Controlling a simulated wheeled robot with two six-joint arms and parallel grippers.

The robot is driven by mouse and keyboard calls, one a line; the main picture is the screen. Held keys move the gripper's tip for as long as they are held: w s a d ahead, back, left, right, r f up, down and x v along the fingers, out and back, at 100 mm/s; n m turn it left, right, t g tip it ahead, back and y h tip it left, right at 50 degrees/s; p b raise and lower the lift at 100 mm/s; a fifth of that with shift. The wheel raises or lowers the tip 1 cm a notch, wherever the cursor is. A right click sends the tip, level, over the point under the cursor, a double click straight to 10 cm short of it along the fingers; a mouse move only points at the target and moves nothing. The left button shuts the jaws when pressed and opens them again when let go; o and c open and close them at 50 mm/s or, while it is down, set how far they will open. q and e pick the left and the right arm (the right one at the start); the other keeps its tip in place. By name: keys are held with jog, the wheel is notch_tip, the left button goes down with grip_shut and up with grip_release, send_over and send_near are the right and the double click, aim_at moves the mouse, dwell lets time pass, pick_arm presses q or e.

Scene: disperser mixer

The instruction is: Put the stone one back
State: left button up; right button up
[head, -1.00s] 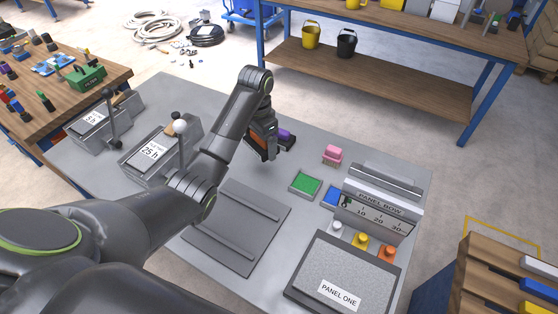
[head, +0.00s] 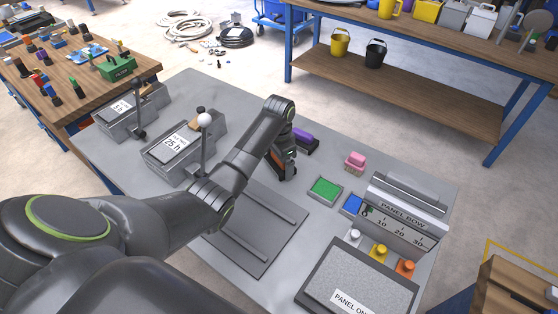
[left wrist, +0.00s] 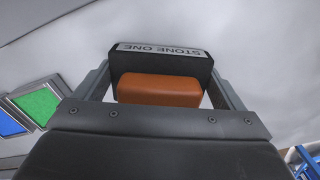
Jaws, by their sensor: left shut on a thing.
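The stone one is a dark block with an orange grip (left wrist: 158,90) and a "STONE ONE" label (left wrist: 162,49). In the left wrist view it sits between my left gripper's fingers (left wrist: 160,95), which are shut on it. In the head view my left gripper (head: 284,168) is over the grey table, in front of a purple-topped block (head: 303,138). A little orange shows at the gripper there; most of the stone is hidden. I cannot tell whether it touches the table. My right gripper is not in view.
A dark plate with two rails (head: 258,232) lies nearer me. Green (head: 325,190) and blue (head: 352,204) pads, a pink brush-like block (head: 355,161) and a panel unit (head: 400,222) stand right. Two lever boxes, one marked 25 h (head: 181,143), stand left.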

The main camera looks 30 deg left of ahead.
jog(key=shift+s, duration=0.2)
pick_arm(q)
jog(key=o, duration=0.7)
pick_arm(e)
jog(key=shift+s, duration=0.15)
pick_arm(q)
jog(key=shift+o, duration=0.2)
notch_tip(320, 180, up, 7)
jog(key=shift+f, duration=0.15)
notch_tip(320, 180, up, 4)
jog(key=p, duration=0.2)
jog(key=shift+p, duration=0.3)
jog(key=shift+r+p, duration=0.6)
jog(key=shift+r, duration=0.15)
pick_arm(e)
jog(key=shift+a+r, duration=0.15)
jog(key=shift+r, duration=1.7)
